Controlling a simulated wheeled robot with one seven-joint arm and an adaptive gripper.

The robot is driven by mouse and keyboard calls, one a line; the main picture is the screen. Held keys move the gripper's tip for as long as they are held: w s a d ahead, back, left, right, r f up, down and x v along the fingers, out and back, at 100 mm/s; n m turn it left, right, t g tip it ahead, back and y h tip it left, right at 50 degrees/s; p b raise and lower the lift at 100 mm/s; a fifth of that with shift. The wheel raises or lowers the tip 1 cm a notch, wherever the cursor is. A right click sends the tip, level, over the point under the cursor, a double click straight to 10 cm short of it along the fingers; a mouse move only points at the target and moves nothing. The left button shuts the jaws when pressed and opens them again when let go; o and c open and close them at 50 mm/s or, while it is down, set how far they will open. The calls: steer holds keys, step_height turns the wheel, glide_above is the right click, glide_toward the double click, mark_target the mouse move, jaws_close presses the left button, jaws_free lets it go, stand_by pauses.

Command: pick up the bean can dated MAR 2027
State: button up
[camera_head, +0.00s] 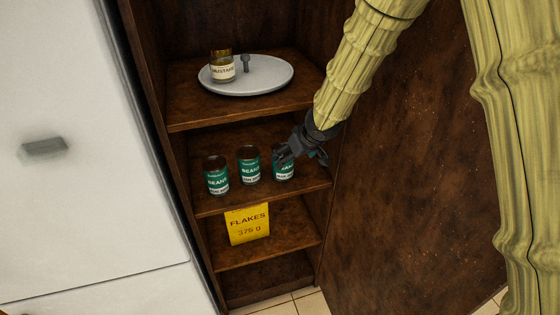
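Three bean cans with teal labels stand in a row on the middle shelf: the left can (216,175), the middle can (249,166) and the right can (284,171). Each label reads BEANS with a small date line too blurred to read, so I cannot tell which is dated MAR 2027. My dark gripper (303,155) is at the right can, overlapping its upper part and hiding some of its label. One finger lies over the can's top and another part extends to its right. Whether the fingers touch or grip the can is not clear.
The upper shelf (190,112) holds a round grey turntable (272,76) with a mustard jar (222,67). A yellow flakes box (248,223) stands on the shelf below. A brown panel (410,170) is close right of my gripper; a white cabinet (80,110) stands left.

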mark_target(286, 173)
steer(key=x, duration=0.3)
steer(key=shift+w+d, duration=0.1)
steer(key=shift+a+p+x, duration=0.2)
steer(key=shift+a+x, duration=0.05)
steer(key=shift+x, duration=0.8)
steer(key=shift+a+p+x, duration=0.15)
steer(key=shift+a+x, duration=0.1)
steer(key=shift+x, duration=0.85)
steer(key=shift+a+f, duration=0.1)
steer(key=shift+f, duration=0.3)
steer(key=c, duration=1.3)
steer(key=shift+c, duration=0.7)
steer(key=shift+w+r, duration=0.1)
steer(key=shift+r, duration=0.1)
